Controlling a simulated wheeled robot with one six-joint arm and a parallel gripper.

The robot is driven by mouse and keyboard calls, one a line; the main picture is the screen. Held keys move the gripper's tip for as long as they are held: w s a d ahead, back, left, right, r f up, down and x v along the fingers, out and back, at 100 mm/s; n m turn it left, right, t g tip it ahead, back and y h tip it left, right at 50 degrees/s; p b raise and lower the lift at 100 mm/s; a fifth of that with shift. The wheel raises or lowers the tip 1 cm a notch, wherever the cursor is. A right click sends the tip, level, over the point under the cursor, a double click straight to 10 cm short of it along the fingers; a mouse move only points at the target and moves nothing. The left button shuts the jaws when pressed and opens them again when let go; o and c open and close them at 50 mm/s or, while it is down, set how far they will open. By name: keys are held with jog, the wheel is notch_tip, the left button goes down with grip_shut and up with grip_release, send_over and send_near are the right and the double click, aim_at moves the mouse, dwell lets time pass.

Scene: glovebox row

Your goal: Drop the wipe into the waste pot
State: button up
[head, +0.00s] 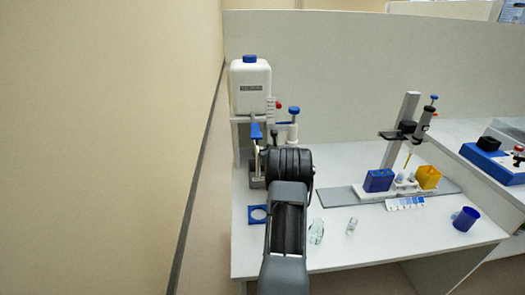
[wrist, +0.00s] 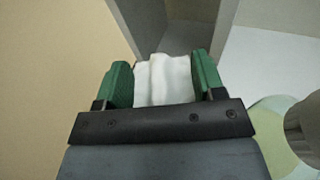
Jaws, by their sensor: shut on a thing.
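My gripper (wrist: 163,88) shows in the wrist view, with its two green fingers shut on a folded white wipe (wrist: 164,78). In the head view my arm hides the gripper and the wipe. A dark blue cup (head: 465,218), perhaps the waste pot, is at the right front of the white table. It looks tilted, and I cannot tell for sure that it is the pot. It is well to the right of my arm.
A white bottle with a blue cap (head: 250,88) stands at the back left. Small glass vessels (head: 316,230) are right of my arm. A stand (head: 400,130) rises behind a blue box (head: 379,180) and a yellow box (head: 427,177). A beige wall (head: 110,140) is close on the left.

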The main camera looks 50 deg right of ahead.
jog(key=o, duration=1)
jog(key=b+v, duration=0.2)
jog(key=v, duration=1)
jog(key=shift+r, duration=0.1)
